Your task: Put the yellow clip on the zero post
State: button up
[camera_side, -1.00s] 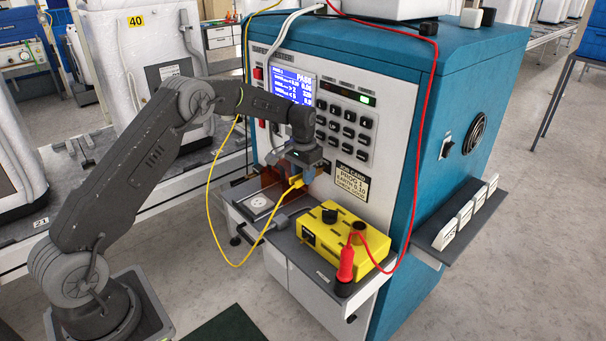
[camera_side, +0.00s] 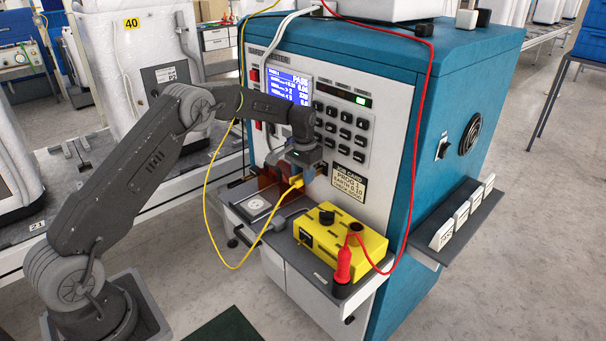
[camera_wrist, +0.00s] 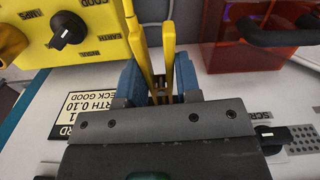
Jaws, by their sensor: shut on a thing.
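The yellow clip (camera_side: 296,182) is in my gripper (camera_side: 306,176), in front of the tester's panel and above the shelf. In the wrist view the clip's yellow arms (camera_wrist: 168,45) rise between the two blue fingers of my gripper (camera_wrist: 160,80), which are shut on it. A yellow cable runs from the clip in a loop below the shelf's edge. The yellow box (camera_side: 362,248) stands on the shelf to the right of my gripper, with a black knob (camera_side: 327,217) on top. I cannot tell which part is the zero post.
A red clip (camera_side: 344,264) stands at the shelf's front right corner, its red cable running up to the tester's top. A red see-through box (camera_wrist: 262,42) is close to my gripper. A white round plate (camera_side: 257,205) lies on the shelf's left part.

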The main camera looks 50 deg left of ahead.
jog(key=o, duration=0.9)
notch_tip(320, 180, up, 14)
jog(key=shift+f, duration=0.1)
